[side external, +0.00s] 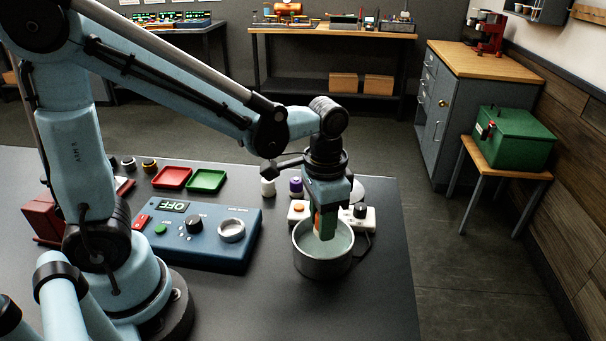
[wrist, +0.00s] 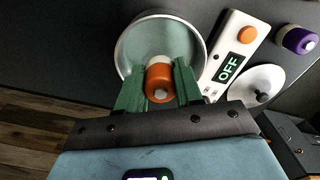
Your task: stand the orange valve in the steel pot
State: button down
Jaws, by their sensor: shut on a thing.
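My gripper (side external: 325,228) points down over the steel pot (side external: 322,268), its green fingertips inside the pot's mouth. The fingers are shut on the orange valve (wrist: 160,83), which shows between them in the wrist view, end-on with a pale part at its far end. In the side view only a sliver of the valve (side external: 316,222) shows beside the fingers. The pot (wrist: 124,45) holds pale greenish liquid or has a pale inside. Whether the valve touches the pot's floor is hidden.
A white device (wrist: 232,50) with an orange button and an OFF display stands close beside the pot. Near it are a white disc (wrist: 270,78) with a black knob and a purple-capped bottle (side external: 296,187). A blue control box (side external: 205,238) is left of the pot. Bare table lies in front.

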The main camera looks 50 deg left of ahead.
aim_at(321, 254)
jog(key=shift+f, duration=0.2)
jog(key=shift+f, duration=1.3)
jog(key=shift+f, duration=1.5)
dwell(0.8)
jog(key=c, duration=0.7)
grip_release()
jog(key=shift+o, duration=0.6)
jog(key=o, duration=0.3)
jog(key=shift+r, duration=0.1)
jog(key=shift+r, duration=6)
